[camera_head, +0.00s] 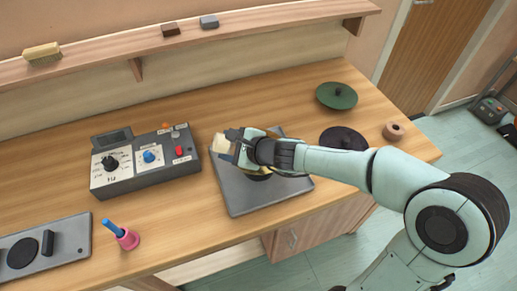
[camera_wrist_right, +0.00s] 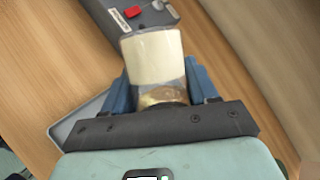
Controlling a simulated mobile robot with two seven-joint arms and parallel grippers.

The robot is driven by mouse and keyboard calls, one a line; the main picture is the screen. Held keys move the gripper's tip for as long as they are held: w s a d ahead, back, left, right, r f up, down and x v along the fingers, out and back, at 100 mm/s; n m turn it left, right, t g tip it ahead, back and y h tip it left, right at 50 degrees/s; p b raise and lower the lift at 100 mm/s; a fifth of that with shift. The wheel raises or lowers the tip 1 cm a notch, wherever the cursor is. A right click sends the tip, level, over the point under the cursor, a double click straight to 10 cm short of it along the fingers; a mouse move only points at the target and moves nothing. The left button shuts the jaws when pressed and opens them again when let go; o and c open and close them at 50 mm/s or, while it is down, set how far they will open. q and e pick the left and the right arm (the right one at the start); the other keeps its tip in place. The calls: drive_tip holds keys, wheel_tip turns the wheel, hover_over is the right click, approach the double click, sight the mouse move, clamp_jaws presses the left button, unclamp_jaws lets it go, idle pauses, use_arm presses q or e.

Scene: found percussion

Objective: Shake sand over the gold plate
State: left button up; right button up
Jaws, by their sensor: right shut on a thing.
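My right gripper (camera_head: 236,147) is shut on a sand shaker with a cream end (camera_head: 219,143), held over the grey base unit (camera_head: 238,197) on the bench. In the right wrist view the shaker (camera_wrist_right: 153,58) sits between the blue fingers, its cream end pointing away from the wrist and a clear part with tan content nearer the palm. The gold plate (camera_head: 272,133) is mostly hidden behind my gripper and wrist; only slivers of gold show above the base unit. My left gripper is not in view.
A control box (camera_head: 147,162) with knobs and a red button stands left of the base unit. A green disc (camera_head: 336,96), dark disc (camera_head: 343,139) and tan ring (camera_head: 394,131) lie right.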

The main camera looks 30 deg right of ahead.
drive_tip(key=shift+s+d+r+p, duration=0.1)
drive_tip(key=shift+s+d+p, duration=0.5)
drive_tip(key=shift+s+d, duration=1.15)
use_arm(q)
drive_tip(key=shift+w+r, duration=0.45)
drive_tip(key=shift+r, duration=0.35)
use_arm(e)
drive_tip(key=shift+w, duration=0.15)
drive_tip(key=w+a+b, duration=0.1)
drive_tip(key=w+a, duration=0.1)
drive_tip(key=a, duration=0.1)
drive_tip(key=shift+w, duration=0.25)
drive_tip(key=shift+w+a, duration=0.3)
drive_tip(key=shift+w, duration=0.05)
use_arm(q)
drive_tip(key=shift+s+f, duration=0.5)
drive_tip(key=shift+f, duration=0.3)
